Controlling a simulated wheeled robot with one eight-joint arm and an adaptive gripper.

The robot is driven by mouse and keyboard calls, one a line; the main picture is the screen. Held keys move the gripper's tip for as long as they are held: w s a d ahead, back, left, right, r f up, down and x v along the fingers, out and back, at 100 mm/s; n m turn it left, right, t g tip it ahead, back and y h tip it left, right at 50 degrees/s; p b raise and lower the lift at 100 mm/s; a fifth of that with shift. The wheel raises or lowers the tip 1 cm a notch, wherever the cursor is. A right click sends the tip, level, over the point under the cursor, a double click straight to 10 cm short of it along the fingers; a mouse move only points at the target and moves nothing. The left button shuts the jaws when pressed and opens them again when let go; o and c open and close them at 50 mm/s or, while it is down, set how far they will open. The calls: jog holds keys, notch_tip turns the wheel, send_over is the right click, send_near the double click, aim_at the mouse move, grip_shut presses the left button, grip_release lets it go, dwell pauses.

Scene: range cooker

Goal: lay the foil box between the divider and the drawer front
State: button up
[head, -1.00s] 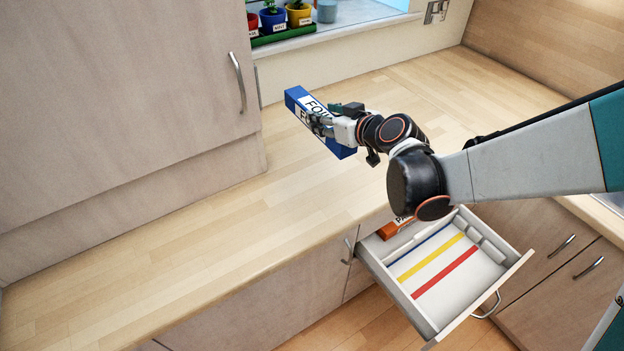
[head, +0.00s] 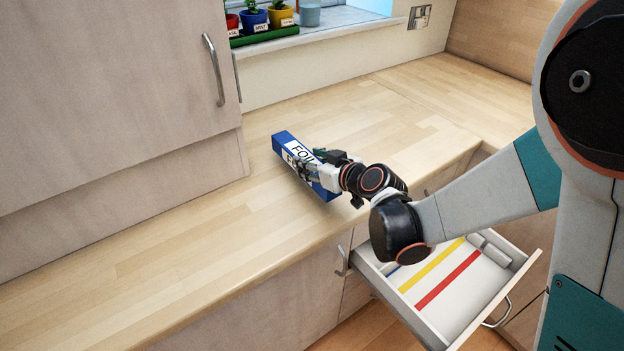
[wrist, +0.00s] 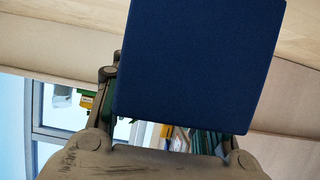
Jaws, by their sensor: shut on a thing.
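The foil box (head: 281,147) is a long blue box with a white "FOIL" label. My gripper (head: 314,172) is shut on it near its right end, over the worktop. I cannot tell how high it is held. In the wrist view the foil box (wrist: 200,60) shows as a large blue face hiding most of the fingers. The drawer (head: 372,270) stands open below and right, with its drawer front (head: 503,300) outward. Blue, yellow and red stripes mark its floor. My arm hides its rear part, and I cannot clearly make out the divider.
The wooden worktop (head: 190,245) is clear around the box. A tall cupboard (head: 100,90) with a metal handle stands at left. Potted herbs (head: 254,20) and a grey cup (head: 309,14) stand on the window sill.

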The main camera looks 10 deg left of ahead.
notch_tip(320, 180, down, 4)
jog(key=b, duration=0.2)
jog(key=shift+f+b, duration=0.1)
jog(key=shift+b, duration=0.3)
jog(key=o, duration=1.2)
